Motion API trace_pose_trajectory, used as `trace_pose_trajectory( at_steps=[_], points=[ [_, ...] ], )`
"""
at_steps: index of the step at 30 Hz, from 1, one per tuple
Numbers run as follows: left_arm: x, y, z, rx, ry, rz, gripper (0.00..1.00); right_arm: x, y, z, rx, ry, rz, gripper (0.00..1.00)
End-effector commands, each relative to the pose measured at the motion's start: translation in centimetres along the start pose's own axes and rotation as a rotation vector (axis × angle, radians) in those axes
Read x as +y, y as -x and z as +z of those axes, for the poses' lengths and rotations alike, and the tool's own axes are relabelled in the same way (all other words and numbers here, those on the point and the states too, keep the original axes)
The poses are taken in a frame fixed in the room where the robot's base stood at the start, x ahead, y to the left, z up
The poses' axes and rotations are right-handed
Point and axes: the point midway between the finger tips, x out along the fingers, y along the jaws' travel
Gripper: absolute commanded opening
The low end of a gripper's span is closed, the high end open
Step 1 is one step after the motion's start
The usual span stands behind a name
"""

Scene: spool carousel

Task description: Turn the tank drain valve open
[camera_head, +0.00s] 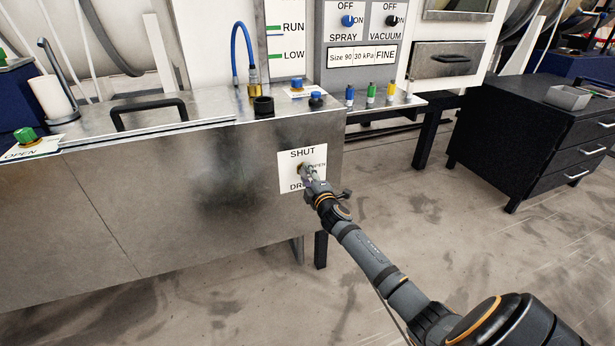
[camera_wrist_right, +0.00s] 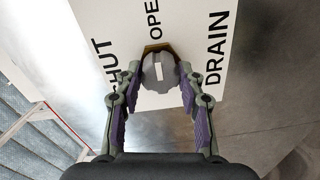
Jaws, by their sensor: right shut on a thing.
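The drain valve is a grey knob (camera_wrist_right: 158,73) with a white mark and a brass-coloured base, on a white plate (camera_head: 288,180) on the tank's front. The plate reads SHUT, OPEN and DRAIN. In the right wrist view the mark runs roughly up and down, in line with the word OPEN. My right gripper (camera_head: 308,172) is at the valve, its fingers on both sides of the knob and shut on it. In the head view the gripper hides most of the knob. My left gripper is not in view.
The metal tank (camera_head: 160,205) has a black lid handle (camera_head: 149,113) and a blue hose (camera_head: 236,45) on top. A green knob (camera_head: 25,135) sits at the left. A dark drawer cabinet (camera_head: 530,135) stands right, with a grey tray (camera_head: 568,97) on it. The floor between is clear.

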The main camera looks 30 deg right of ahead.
Motion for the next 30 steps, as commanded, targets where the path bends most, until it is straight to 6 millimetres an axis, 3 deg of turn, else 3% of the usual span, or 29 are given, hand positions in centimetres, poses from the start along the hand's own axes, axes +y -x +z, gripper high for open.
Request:
trace_pose_trajectory(
  at_steps=[1, 2, 6, 17, 20, 30],
  points=[
    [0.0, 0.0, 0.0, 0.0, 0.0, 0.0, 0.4, -0.2, 0.0, 0.1, -0.002, -0.002, -0.003, 0.07],
    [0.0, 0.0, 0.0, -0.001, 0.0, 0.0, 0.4, -0.2, 0.0, 0.1, -0.002, -0.002, -0.003, 0.43],
    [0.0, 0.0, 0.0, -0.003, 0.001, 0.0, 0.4, -0.1, 0.0, 0.0, -0.001, -0.001, -0.002, 0.62],
    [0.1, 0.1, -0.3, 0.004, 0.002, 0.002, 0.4, -0.1, 0.5, 0.0, 0.0, 0.001, -0.002, 0.62],
    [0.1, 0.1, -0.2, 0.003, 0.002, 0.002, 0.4, -0.1, 2.0, 0.1, 0.001, 0.004, -0.002, 0.62],
    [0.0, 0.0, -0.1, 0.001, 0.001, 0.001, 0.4, -0.2, 9.9, 0.0, 0.002, 0.004, -0.004, 0.62]
  ],
)
